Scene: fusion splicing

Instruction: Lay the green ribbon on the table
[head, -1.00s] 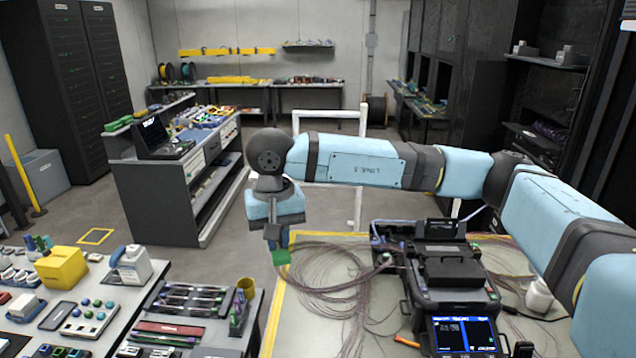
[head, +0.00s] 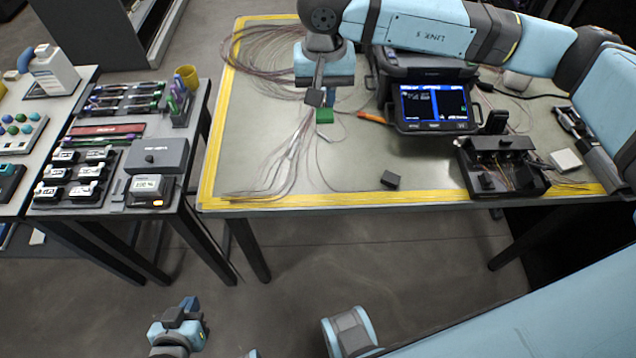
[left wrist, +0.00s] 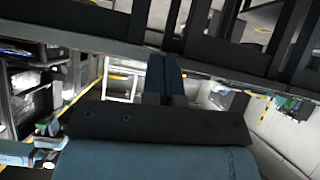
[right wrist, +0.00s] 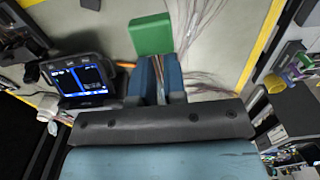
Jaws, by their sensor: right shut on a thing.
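The green ribbon shows as a small green block (head: 324,116) with thin loose fibres just below my right gripper (head: 325,98) in the head view. In the right wrist view the green block (right wrist: 151,35) sits beyond the blue fingertips (right wrist: 160,75), and fibres run between the fingers. My right gripper is shut on the ribbon, above the table (head: 350,180); the exact height is hard to tell. My left gripper (head: 188,304) is low over the floor, in front of the tables. In the left wrist view its fingers (left wrist: 165,75) are together and empty.
A splicer with a lit screen (head: 435,107) stands right of the ribbon. An orange pen (head: 374,118), a small black block (head: 390,179) and a black open box (head: 502,170) are on the table. Fibres (head: 270,60) spread over its left side. The front middle is mostly clear.

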